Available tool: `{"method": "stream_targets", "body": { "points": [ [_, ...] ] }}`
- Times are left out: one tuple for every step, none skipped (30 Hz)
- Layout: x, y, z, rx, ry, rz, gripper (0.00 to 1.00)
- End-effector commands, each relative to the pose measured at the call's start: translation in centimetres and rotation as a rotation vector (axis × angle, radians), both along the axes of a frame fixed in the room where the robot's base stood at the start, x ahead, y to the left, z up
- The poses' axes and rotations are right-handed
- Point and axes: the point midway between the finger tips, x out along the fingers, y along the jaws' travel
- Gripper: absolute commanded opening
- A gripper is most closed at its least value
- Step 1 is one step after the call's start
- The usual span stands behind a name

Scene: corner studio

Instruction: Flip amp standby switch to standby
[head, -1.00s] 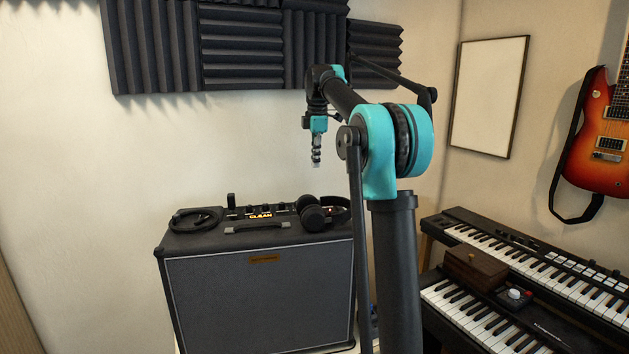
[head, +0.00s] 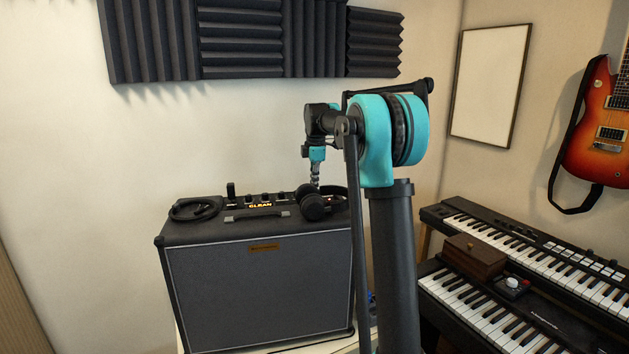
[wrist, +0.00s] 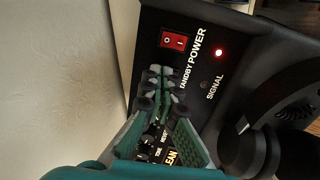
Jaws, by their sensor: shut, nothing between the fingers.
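The amp (head: 262,295) is a dark cabinet with a control panel along its top. In the wrist view, a red rocker switch (wrist: 172,41) sits beside the POWER label. The partly covered STANDBY label (wrist: 184,88) lies beside my fingertips. The standby switch itself is not visible; my fingers cover that part of the panel. My gripper (wrist: 160,74) is shut and empty, its fingertips over the panel just below the red switch in the picture. I cannot tell whether they touch. In the head view my gripper (head: 315,182) is at the amp's right rear, behind the headphones.
Black headphones (head: 312,206) rest on the amp's top right, close to my gripper; they also show in the wrist view (wrist: 262,140). A red light (wrist: 218,52) glows on the panel. A coiled cable (head: 195,209) lies on the amp's left. Keyboards (head: 500,320) stand at the right.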

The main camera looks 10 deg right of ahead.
Motion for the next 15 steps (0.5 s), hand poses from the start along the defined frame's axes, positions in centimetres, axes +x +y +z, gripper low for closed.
{"method": "stream_targets", "body": {
  "points": [
    [0.00, 0.00, -0.02, 0.000, 0.000, 0.000, 0.00],
    [0.00, 0.00, -0.01, 0.000, 0.000, 0.000, 0.00],
    [0.01, 0.00, -0.01, 0.000, 0.000, 0.000, 0.00],
    [0.01, 0.00, 0.00, 0.000, 0.000, 0.000, 0.00],
    [0.01, 0.00, 0.00, 0.000, 0.000, 0.000, 0.00],
    [0.01, 0.00, 0.00, 0.000, 0.000, 0.000, 0.00],
    [0.02, 0.00, 0.00, 0.000, 0.001, 0.000, 0.00],
    [0.04, 0.00, -0.02, 0.000, 0.003, 0.000, 0.00],
    [0.11, 0.01, -0.09, -0.001, 0.009, 0.000, 0.00],
    [0.18, 0.01, -0.16, -0.001, 0.017, 0.000, 0.00],
    [0.26, 0.02, -0.26, -0.002, 0.028, 0.000, 0.00],
    [0.36, 0.02, -0.38, -0.003, 0.044, 0.000, 0.00],
    [0.39, 0.03, -0.48, -0.004, 0.058, 0.000, 0.00],
    [0.45, 0.03, -0.59, -0.005, 0.071, 0.000, 0.00],
    [0.50, 0.04, -0.73, -0.006, 0.087, 0.000, 0.00]
  ]
}}
